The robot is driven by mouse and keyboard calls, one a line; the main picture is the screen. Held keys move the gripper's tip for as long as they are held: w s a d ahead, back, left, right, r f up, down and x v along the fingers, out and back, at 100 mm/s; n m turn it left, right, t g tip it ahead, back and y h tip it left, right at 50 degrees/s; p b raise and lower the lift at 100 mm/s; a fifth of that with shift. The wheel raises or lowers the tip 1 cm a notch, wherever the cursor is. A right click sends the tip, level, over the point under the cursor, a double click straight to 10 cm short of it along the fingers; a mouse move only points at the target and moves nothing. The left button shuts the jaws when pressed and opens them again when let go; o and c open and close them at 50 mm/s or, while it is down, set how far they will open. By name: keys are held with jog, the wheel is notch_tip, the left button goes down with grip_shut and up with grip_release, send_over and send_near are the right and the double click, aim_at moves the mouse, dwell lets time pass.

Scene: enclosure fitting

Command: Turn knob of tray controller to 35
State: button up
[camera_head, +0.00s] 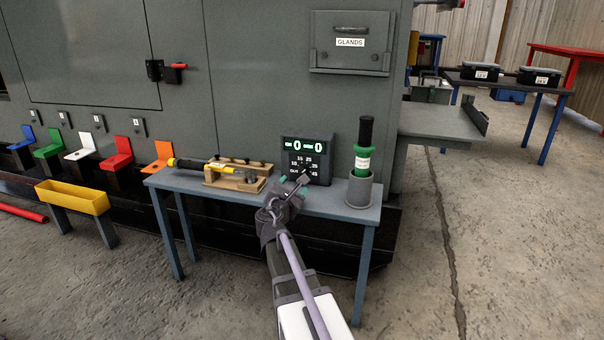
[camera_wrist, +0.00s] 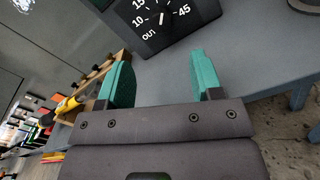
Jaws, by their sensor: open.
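The tray controller (camera_head: 307,159) is a dark box standing on a grey-blue table. Its green-lit display at the top reads 0 and 0. Its dial face carries numbers including 15, 25, 10 and 45. The knob is mostly hidden behind my gripper in the head view. In the wrist view the controller (camera_wrist: 188,30) is at the top, cut off by the frame edge, and its knob (camera_wrist: 163,19) shows in part, near the OUT mark. My gripper (camera_head: 293,184) is in front of the controller. Its teal fingers (camera_wrist: 162,80) are apart and empty, short of the knob.
On the table (camera_head: 340,210), a wooden rack (camera_head: 238,178) with a yellow-and-black tool stands left of the controller. A green-and-black tool (camera_head: 363,150) stands in a grey cup (camera_head: 359,190) to the right. A grey cabinet wall rises behind.

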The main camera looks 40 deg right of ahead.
aim_at(303, 172)
jog(key=x, duration=1)
jog(key=shift+w+d, duration=0.25)
jog(key=shift+d, duration=0.05)
jog(key=c, duration=0.9)
jog(key=m, duration=0.4)
jog(key=shift+s+m, duration=0.1)
jog(key=shift+m, duration=0.3)
jog(key=o, duration=0.9)
jog(key=shift+f, duration=0.1)
jog(key=v, duration=1.1)
jog(key=shift+d, duration=0.1)
